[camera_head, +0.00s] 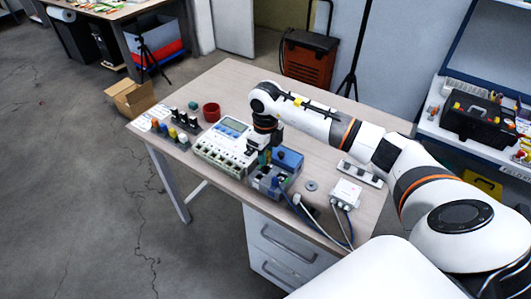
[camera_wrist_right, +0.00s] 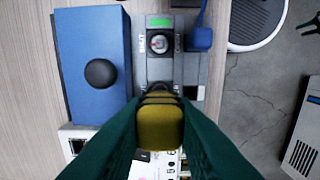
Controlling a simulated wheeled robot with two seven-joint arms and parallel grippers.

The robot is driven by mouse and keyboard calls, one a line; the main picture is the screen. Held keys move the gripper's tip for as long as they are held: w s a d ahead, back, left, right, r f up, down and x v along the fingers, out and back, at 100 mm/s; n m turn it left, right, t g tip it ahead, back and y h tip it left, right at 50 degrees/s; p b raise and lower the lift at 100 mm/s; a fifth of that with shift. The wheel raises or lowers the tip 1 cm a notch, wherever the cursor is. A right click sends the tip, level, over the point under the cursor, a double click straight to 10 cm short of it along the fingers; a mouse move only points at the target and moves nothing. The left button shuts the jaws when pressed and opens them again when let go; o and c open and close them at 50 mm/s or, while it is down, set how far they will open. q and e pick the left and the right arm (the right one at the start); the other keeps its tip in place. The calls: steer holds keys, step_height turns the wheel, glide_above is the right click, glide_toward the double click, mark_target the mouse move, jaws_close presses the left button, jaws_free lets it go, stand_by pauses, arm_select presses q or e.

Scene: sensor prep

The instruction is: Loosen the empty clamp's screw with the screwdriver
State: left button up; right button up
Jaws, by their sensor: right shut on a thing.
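My right gripper (camera_head: 259,150) is low over the table beside the white instrument. In the right wrist view its green fingers (camera_wrist_right: 160,135) are shut on the screwdriver's yellow handle (camera_wrist_right: 160,130), seen end-on. The screwdriver's shaft and tip are hidden. Ahead of it in that view is a grey clamp block (camera_wrist_right: 158,70) with a round screw head (camera_wrist_right: 159,43) below a green patch. A blue plug with a cable (camera_wrist_right: 200,38) sits at the block's right side. I cannot tell whether the tip touches anything. My left gripper is not in view.
A blue box with a black knob (camera_wrist_right: 93,75) stands left of the clamp block. The white instrument (camera_head: 224,147), a red cup (camera_head: 211,112) and a white cabled box (camera_head: 346,193) are also on the table (camera_head: 235,85). The table's back part is clear.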

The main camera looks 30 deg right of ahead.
steer(key=shift+n+b, duration=1.2)
steer(key=shift+n, duration=1)
steer(key=shift+n+b, duration=1.25)
steer(key=shift+n, duration=1.35)
steer(key=shift+n+b, duration=1)
steer(key=shift+n, duration=1.3)
steer(key=shift+n+b, duration=0.85)
steer(key=shift+n, duration=1.55)
steer(key=o, duration=1.3)
steer(key=shift+c, duration=0.2)
